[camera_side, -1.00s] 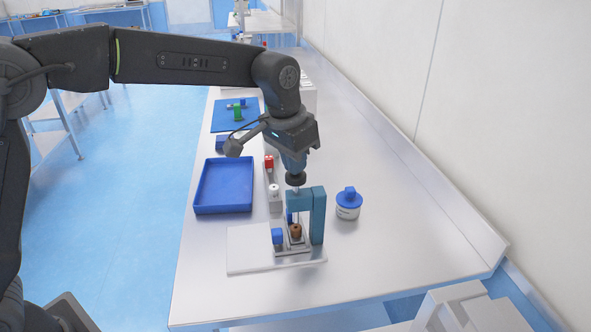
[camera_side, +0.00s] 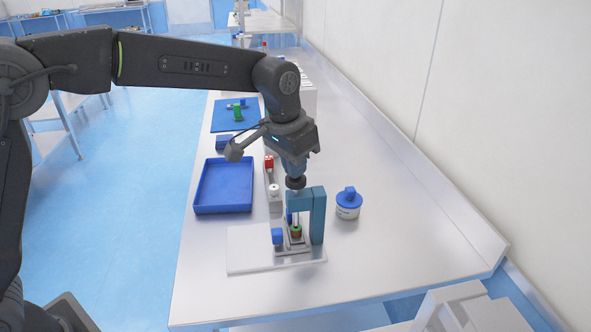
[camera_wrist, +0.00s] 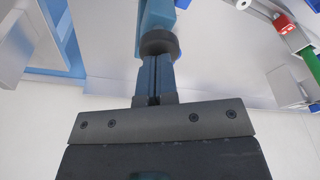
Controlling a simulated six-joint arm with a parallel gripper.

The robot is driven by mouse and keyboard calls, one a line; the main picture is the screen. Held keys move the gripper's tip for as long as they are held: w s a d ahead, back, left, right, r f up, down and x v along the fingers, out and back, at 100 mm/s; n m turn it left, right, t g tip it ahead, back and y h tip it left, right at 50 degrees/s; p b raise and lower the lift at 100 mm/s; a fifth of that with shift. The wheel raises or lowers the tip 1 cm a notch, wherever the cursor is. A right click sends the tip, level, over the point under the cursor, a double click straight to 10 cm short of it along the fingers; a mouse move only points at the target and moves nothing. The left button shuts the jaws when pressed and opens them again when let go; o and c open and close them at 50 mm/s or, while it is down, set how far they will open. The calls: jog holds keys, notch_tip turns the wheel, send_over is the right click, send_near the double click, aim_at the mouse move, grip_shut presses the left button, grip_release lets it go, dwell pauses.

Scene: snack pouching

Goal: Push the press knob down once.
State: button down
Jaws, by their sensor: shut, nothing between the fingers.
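The press is a teal frame (camera_side: 318,215) on a grey base at the front of the table. Its black knob (camera_side: 295,182) sits on top of the shaft, and it also shows in the wrist view (camera_wrist: 160,43). My gripper (camera_side: 294,171) is shut and empty, directly above the knob with its fingertips against it. In the wrist view the closed fingers (camera_wrist: 157,78) end at the knob. A small round piece under the press shows green (camera_side: 296,231). A blue block (camera_side: 277,236) stands left of it on the base.
A white board (camera_side: 247,252) lies under the press. A blue tray (camera_side: 225,187) is to the left, and a white tub with a blue lid (camera_side: 348,203) to the right. Behind the press is a grey strip with a red button (camera_side: 269,162). The right tabletop is clear.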

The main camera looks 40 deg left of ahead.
jog(key=shift+r, duration=3.1)
jog(key=shift+s+a+r, duration=0.15)
jog(key=s+a+r+n+t, duration=0.1)
jog(key=s+a, duration=0.4)
jog(key=s, duration=0.4)
jog(key=s+a+r+n+t, duration=0.1)
jog(key=s+a, duration=0.4)
jog(key=s, duration=0.4)
jog(key=s+a+f+n+t, duration=0.1)
jog(key=s+a+f, duration=0.2)
jog(key=s+f, duration=0.3)
jog(key=s, duration=0.3)
jog(key=shift+y, duration=0.3)
jog(key=c, duration=1.8)
grip_release()
jog(key=shift+w+d, duration=0.1)
jog(key=shift+c, duration=0.2)
